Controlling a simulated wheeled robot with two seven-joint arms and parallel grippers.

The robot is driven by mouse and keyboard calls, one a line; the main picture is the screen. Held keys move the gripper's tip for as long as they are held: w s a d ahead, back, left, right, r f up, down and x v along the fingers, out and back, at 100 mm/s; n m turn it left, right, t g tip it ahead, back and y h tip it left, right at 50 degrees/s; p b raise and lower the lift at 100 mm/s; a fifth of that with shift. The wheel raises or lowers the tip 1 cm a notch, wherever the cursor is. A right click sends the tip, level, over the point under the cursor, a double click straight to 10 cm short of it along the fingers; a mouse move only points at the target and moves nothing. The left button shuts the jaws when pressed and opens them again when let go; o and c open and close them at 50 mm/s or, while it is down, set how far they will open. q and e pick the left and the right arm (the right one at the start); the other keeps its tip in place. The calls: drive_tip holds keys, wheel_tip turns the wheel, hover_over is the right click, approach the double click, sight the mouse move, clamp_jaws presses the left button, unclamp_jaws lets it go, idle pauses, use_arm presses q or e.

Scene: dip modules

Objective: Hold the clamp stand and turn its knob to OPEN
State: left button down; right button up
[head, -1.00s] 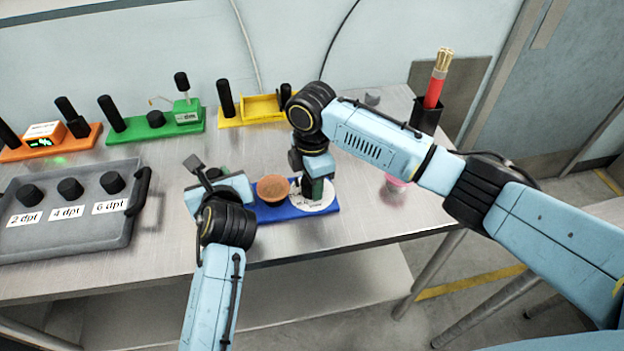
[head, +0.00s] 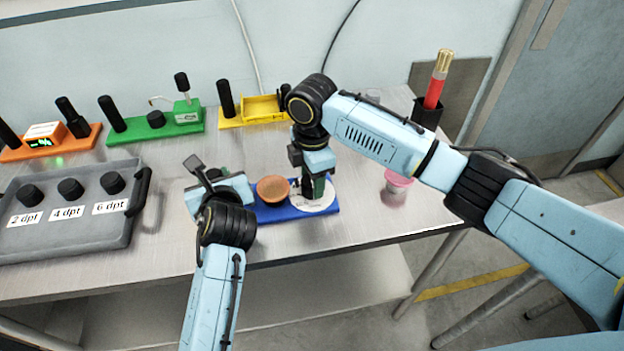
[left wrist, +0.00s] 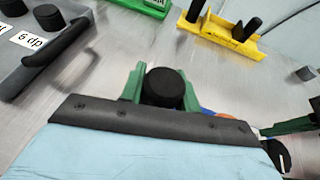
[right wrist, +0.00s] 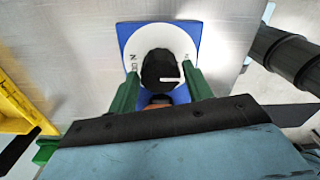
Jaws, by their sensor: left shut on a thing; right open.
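The clamp stand has a blue base (head: 300,212), an orange-brown cup (head: 273,189) in its middle and a white dial (head: 326,203) at its right end. My left gripper (left wrist: 164,88) is shut on the stand's black post (left wrist: 166,86), between its green fingers. My right gripper (right wrist: 162,88) points down over the dial, open, with one green finger on each side of the black knob (right wrist: 160,66). A white line on the knob points to the right in the right wrist view. The dial's lettering is only partly visible, and whether the fingers touch the knob is unclear.
A grey tray (head: 65,236) with black knobs stands at left. Orange (head: 85,142), green (head: 155,131) and yellow (head: 240,120) modules line the back. A pink cup (head: 398,184) and a black holder (head: 426,113) stand at right. The table's front edge is close to the stand.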

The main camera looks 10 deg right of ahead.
use_arm(q)
drive_tip(key=shift+f, duration=0.1)
use_arm(e)
wheel_tip(320, 180, up, 11)
drive_tip(key=shift+f, duration=0.2)
use_arm(q)
drive_tip(key=c, duration=0.9)
unclamp_jaws()
drive_tip(key=shift+c, duration=0.2)
use_arm(e)
drive_tip(key=shift+r, duration=0.1)
use_arm(q)
wheel_tip(320, 180, up, 8)
drive_tip(key=p, duration=1)
drive_tip(key=shift+f, duration=0.1)
use_arm(e)
wheel_tip(320, 180, up, 10)
drive_tip(key=shift+r, duration=0.15)
use_arm(q)
drive_tip(key=shift+s+p, duration=0.1)
drive_tip(key=shift+p, duration=0.25)
use_arm(e)
drive_tip(key=shift+r, duration=0.1)
